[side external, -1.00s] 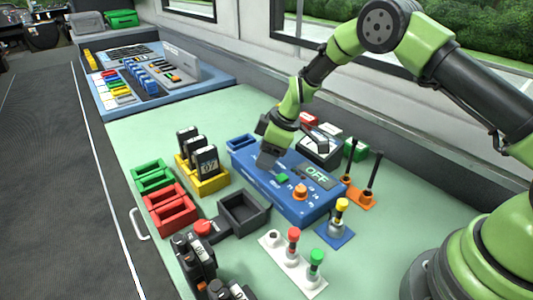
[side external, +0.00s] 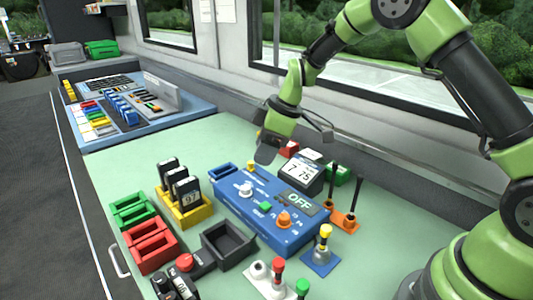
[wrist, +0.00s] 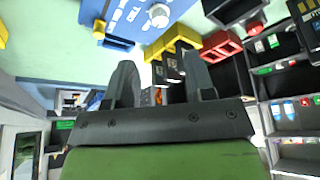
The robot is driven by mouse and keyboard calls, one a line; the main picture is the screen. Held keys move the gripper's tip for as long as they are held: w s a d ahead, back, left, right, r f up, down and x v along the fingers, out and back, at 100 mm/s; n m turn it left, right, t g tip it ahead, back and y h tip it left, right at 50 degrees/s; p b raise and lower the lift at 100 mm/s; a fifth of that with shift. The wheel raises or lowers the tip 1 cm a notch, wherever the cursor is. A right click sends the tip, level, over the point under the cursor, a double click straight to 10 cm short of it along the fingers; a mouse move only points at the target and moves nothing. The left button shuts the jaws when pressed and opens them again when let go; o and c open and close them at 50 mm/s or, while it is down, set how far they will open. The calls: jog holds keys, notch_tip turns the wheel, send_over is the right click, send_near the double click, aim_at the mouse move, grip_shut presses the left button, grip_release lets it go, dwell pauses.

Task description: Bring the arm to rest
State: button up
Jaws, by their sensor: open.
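My gripper (side external: 266,152) is in the air above the back edge of the blue control box (side external: 250,208), pointing down and apart from it. In the wrist view my gripper (wrist: 162,85) shows two dark fingers spread apart with nothing between them. The blue control box also shows at the top of the wrist view (wrist: 135,14). Its display reads OFF, and it carries a white knob (side external: 245,189), a green button (side external: 265,206) and an orange knob (side external: 284,220).
A meter (side external: 301,173) reading 7.75 stands behind the box. A yellow rack (side external: 187,215) with black radios, green trays (side external: 130,209), red trays (side external: 151,246) and a dark bin (side external: 229,240) lie left of it. Antennas on an orange base (side external: 344,220) stand right.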

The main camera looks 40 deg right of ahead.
jog(key=s+a+r+m+t, duration=0.15)
jog(key=s+r+m, duration=0.45)
jog(key=s+r, duration=0.6)
jog(key=s+r+m+t, duration=0.1)
jog(key=s+r+m, duration=0.1)
jog(key=s, duration=0.5)
jog(key=s+r+m+t+h, duration=0.1)
jog(key=s+r+m, duration=0.1)
jog(key=s+m, duration=0.3)
jog(key=shift+s+d+r+t, duration=0.35)
jog(key=shift+s, duration=0.9)
